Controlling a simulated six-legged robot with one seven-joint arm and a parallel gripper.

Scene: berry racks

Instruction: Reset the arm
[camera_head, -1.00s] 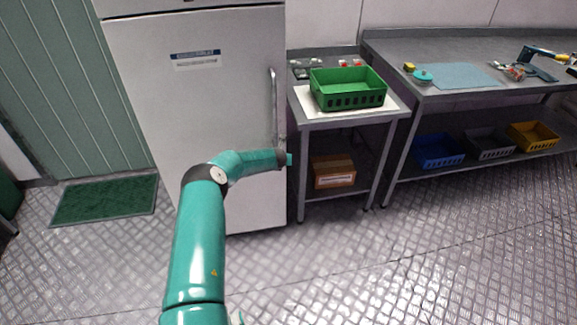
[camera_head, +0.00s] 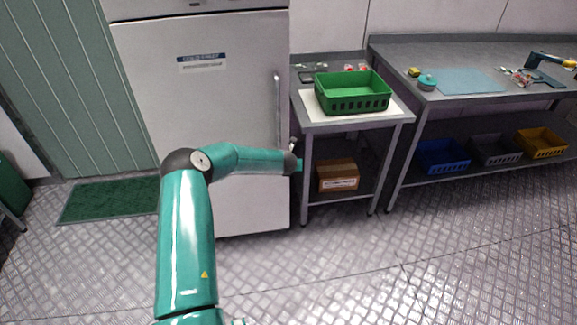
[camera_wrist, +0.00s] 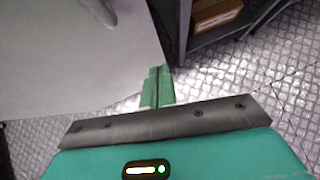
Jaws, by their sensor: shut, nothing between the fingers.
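My teal arm rises from the bottom of the head view, bends at a dark elbow and reaches right, in front of the white fridge (camera_head: 215,100). My gripper (camera_wrist: 158,82) shows in the wrist view with its two green fingers together and nothing between them. In the head view only its green end shows, near the fridge's lower right edge. The fridge door also fills the left of the wrist view. The fridge's vertical handle (camera_head: 277,100) is above the arm's end in the head view.
A small side table (camera_head: 310,125) right of the fridge holds a green crate (camera_head: 352,103), with a cardboard box (camera_head: 337,176) on its lower shelf. A long workbench (camera_head: 440,98) is at right, with blue, grey and yellow bins below. The metal floor in front is clear.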

